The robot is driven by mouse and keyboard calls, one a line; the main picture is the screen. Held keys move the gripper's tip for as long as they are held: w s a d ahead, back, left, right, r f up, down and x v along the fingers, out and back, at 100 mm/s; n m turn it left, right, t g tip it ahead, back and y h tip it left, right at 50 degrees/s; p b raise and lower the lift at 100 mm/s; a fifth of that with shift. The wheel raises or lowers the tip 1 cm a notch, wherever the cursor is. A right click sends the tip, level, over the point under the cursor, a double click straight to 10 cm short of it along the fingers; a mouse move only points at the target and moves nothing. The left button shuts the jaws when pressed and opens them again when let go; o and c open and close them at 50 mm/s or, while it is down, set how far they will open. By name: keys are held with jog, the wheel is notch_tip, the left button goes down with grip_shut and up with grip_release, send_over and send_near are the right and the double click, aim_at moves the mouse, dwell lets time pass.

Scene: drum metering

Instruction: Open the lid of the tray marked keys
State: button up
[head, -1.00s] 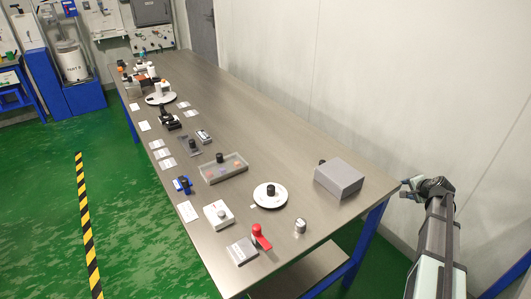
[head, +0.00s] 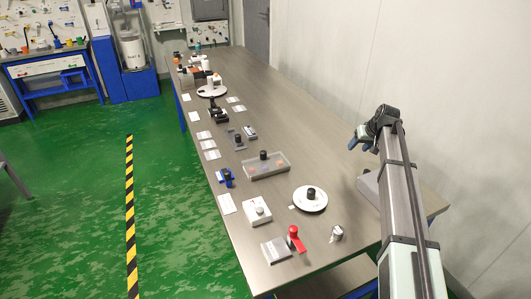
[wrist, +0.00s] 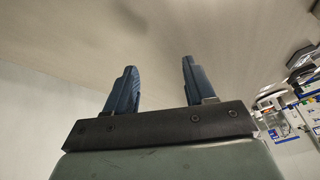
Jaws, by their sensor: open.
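A shallow grey tray (head: 266,166) with a clear-looking lid and a black knob (head: 263,155) sits in the middle of the long table. Small coloured items show inside it. No marking on it can be read at this size, so I cannot tell whether it is the keys tray. The lid looks shut. My gripper (head: 357,139) is raised near the right edge of the table, to the right of the tray and well apart from it. In the wrist view my gripper (wrist: 158,80) has its two blue fingers apart, with nothing between them.
A white disc with a black knob (head: 310,205), a metal knob (head: 337,233), a red-handled part (head: 294,240) and a white box (head: 257,211) stand nearer on the table. A grey box (head: 368,190) is partly hidden by my arm. The table's middle right is clear.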

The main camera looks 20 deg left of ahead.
jog(key=s+a+r+n+g+h, duration=0.1)
jog(key=s+a+r+n, duration=0.15)
jog(key=a, duration=0.45)
jog(key=s+a+r+n+g, duration=0.1)
jog(key=a+n, duration=0.2)
jog(key=a, duration=0.4)
jog(key=s+a+r+n+g+h, duration=0.1)
jog(key=s+a+r+n, duration=0.1)
jog(key=a, duration=0.5)
notch_tip(320, 180, up, 4)
jog(key=r+n+g+h, duration=0.1)
jog(key=n+h, duration=0.1)
jog(key=n, duration=0.4)
send_over(263, 151)
notch_tip(263, 151, down, 14)
jog(key=shift+s+d+r, duration=0.1)
jog(key=shift+r, duration=0.15)
jog(key=shift+c, duration=0.3)
grip_shut()
